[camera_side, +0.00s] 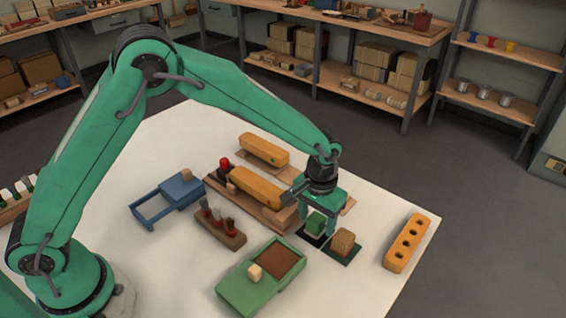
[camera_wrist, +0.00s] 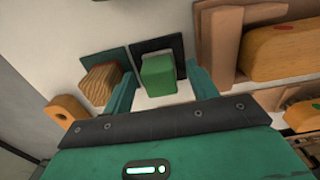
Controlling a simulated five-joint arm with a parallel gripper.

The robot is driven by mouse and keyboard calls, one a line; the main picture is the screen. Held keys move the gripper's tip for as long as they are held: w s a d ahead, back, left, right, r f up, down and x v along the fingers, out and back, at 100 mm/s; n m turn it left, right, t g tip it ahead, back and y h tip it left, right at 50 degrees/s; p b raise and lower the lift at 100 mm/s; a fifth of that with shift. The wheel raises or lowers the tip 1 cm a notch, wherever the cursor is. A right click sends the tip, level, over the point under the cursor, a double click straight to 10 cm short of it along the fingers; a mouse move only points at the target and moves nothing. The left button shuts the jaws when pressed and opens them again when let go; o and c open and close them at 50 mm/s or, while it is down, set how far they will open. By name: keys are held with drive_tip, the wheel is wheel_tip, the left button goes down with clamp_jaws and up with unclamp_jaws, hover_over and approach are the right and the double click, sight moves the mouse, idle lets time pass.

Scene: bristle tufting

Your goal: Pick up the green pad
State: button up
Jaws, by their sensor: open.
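The green pad (camera_side: 315,223) is a small green block with a pale lower part, on a dark square mat (camera_side: 309,239) near the middle right of the white table. In the wrist view the green pad (camera_wrist: 158,72) lies between the two fingers of my gripper (camera_wrist: 160,90), on the dark mat (camera_wrist: 168,45). My gripper (camera_side: 317,219) points down over the pad in the side view, with its fingers on either side of it. The jaws are open, with a gap visible beside the pad in the wrist view.
A tan textured block (camera_side: 343,241) stands on a dark green mat (camera_side: 340,256) close by. A wooden fixture with a yellow-orange body (camera_side: 257,188) lies just left. An orange bar with holes (camera_side: 407,243), a green box (camera_side: 240,292) and a blue tray (camera_side: 150,209) stand around.

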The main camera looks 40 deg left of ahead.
sight(317, 218)
drive_tip(key=shift+c, duration=0.2)
idle(0.3)
drive_tip(key=c, duration=1)
drive_tip(key=shift+r, duration=0.9)
wheel_tip(317, 218, up, 2)
drive_tip(key=shift+r, duration=0.25)
drive_tip(key=s+d+r, duration=0.2)
drive_tip(key=s, duration=0.1)
drive_tip(key=s+d+r, duration=0.2)
drive_tip(key=s, duration=0.1)
drive_tip(key=s+d+r, duration=0.2)
drive_tip(key=s, duration=0.1)
drive_tip(key=shift+s+d+r, duration=0.25)
drive_tip(key=shift+s+r, duration=0.05)
drive_tip(key=shift+s, duration=0.05)
